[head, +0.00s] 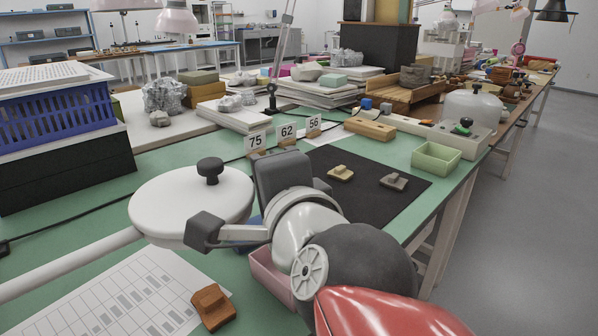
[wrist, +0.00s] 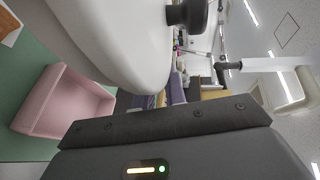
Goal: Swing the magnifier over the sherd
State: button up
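The magnifier is a white round head (head: 170,205) with a black knob (head: 210,170) on top and a white arm (head: 75,262) running left. My gripper (head: 208,230) is at the head's near right edge; a dark finger end overlaps its rim, but contact is unclear. I cannot see both fingertips. In the wrist view, the white head (wrist: 115,40) and knob (wrist: 187,14) are very close. An orange-brown sherd (head: 213,306) lies on the printed sheet, apart from the head. A yellowish sherd (head: 341,172) and a grey-brown sherd (head: 394,181) lie on the black mat (head: 365,205).
A pink tray (head: 268,278) sits beside my gripper, partly hidden; it also shows in the wrist view (wrist: 65,103). Number cards (head: 287,132) stand behind the mat. A green tray (head: 436,158) is at the right. A blue crate (head: 55,115) is at the left.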

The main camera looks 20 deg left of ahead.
jog(key=o, duration=0.4)
jog(key=shift+w+f, duration=0.15)
jog(key=shift+f, duration=0.05)
jog(key=shift+r, duration=0.1)
jog(key=v, duration=0.8)
jog(key=shift+w, duration=0.1)
jog(key=d+f+n+g+h, duration=0.2)
jog(key=d+f+n+h, duration=0.1)
jog(key=d+f, duration=0.4)
jog(key=w+d+f+n+g+h, duration=0.1)
jog(key=d+f+n+g+h, duration=0.1)
jog(key=d+f, duration=0.6)
jog(key=d+f+n+g+h, duration=0.3)
jog(key=d+f+n+h, duration=0.1)
jog(key=d+f, duration=0.4)
jog(key=shift+w+d+f+n+h, duration=0.1)
jog(key=shift+w+d+n+h, duration=0.05)
jog(key=shift+d, duration=0.45)
jog(key=shift+w+d+f+n+h, duration=0.15)
jog(key=shift+d, duration=0.45)
